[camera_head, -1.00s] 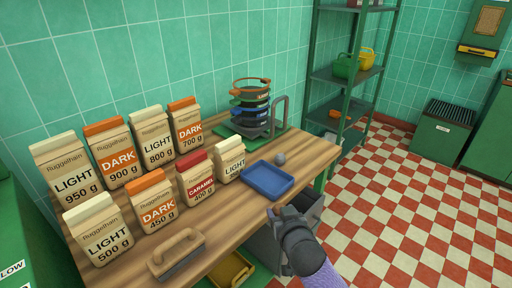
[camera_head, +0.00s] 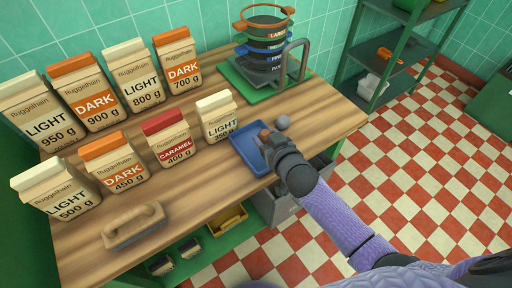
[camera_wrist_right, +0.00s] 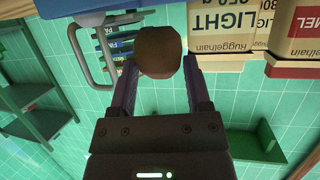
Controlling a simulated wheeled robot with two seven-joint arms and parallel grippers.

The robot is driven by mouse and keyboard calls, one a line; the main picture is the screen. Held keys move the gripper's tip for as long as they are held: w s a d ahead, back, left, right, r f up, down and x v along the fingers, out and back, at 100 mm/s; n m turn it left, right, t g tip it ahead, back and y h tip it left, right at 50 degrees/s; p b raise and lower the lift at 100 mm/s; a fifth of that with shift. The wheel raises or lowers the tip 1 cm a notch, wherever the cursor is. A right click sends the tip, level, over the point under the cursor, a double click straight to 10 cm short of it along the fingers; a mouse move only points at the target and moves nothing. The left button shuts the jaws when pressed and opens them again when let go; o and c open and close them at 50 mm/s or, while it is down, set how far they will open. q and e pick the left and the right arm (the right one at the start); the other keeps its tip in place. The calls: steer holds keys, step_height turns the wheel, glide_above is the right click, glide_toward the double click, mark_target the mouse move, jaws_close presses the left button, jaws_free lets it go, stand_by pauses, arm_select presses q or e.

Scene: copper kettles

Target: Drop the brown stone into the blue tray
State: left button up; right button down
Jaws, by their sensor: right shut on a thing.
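The brown stone (camera_wrist_right: 159,52) is held between the two fingers of my right gripper (camera_wrist_right: 160,72) in the right wrist view. In the head view the right gripper (camera_head: 267,139) is over the right part of the blue tray (camera_head: 243,150), and only a little of the stone shows at its tip. The tray lies on the wooden table and its visible floor is empty. Its blue edge also shows at the top of the right wrist view. My left gripper is not in view.
A grey stone (camera_head: 283,122) lies right of the tray. A small LIGHT bag (camera_head: 217,117) stands close on its left, with several other bags beyond. A sieve stack (camera_head: 264,50) stands behind on a green base. A wooden-handled scraper (camera_head: 134,225) lies at front left.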

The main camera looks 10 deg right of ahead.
step_height(320, 180, down, 3)
steer(key=shift+f+b, duration=0.15)
steer(key=shift+b, duration=0.95)
steer(key=shift+r, duration=0.2)
jaws_free()
steer(key=shift+s+r+p, duration=0.2)
steer(key=shift+s+p, duration=0.15)
steer(key=shift+p, duration=0.05)
arm_select(q)
steer(key=p, duration=0.3)
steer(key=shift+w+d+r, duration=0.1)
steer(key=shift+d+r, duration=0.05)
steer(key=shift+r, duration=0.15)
arm_select(e)
steer(key=v, duration=0.9)
steer(key=shift+s, duration=0.1)
